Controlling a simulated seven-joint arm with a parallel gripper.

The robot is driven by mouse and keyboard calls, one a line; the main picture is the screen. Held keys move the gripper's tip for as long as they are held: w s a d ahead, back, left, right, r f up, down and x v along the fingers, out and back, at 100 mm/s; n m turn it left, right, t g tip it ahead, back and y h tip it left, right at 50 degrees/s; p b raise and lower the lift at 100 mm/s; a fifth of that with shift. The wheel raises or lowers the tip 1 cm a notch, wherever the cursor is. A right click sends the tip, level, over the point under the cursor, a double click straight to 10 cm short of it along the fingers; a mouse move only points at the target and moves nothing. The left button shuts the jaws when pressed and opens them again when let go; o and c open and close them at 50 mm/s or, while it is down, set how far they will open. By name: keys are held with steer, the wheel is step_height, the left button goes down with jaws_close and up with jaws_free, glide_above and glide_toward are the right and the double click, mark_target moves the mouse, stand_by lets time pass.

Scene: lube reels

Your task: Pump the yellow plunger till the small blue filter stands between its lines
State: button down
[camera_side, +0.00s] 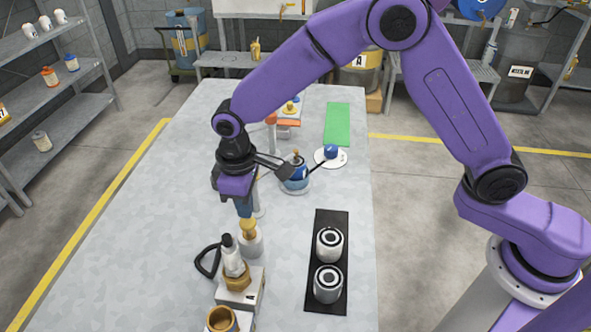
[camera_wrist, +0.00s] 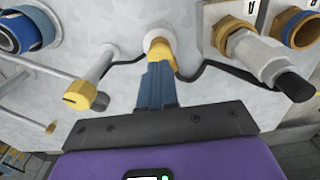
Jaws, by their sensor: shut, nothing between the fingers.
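The yellow plunger (camera_side: 248,230) stands on a pale round base near the middle front of the table. It also shows in the wrist view (camera_wrist: 157,47), just beyond my fingertips. My gripper (camera_side: 244,212) points down, shut and empty, with its blue fingertips at the plunger's top; I cannot tell whether they touch it. My fingers also show in the wrist view (camera_wrist: 158,68). A small blue piece (camera_side: 331,151), seemingly the small blue filter, is over a white disc (camera_side: 322,163) with dark marks. Its place between any lines is too small to read.
A larger blue canister (camera_side: 295,181) stands left of the disc. A brass-and-white fitting (camera_side: 235,268) on a block and a black hose (camera_side: 204,262) are close to the plunger. A black tray (camera_side: 331,254) holds two cylinders. A green mat (camera_side: 337,124) lies farther back. The table's left side is clear.

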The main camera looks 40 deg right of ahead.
steer(key=shift+r, duration=1.55)
steer(key=shift+d, duration=0.1)
steer(key=s+d+r+n, duration=0.1)
steer(key=s+d+r, duration=0.2)
steer(key=s+d, duration=1)
steer(key=s+d+r+n, duration=0.2)
steer(key=s+d+r, duration=0.1)
steer(key=s+d, duration=1)
steer(key=shift+s+d+r+n, duration=0.25)
steer(key=shift+d+r+n, duration=0.05)
steer(key=shift+d+r, duration=0.05)
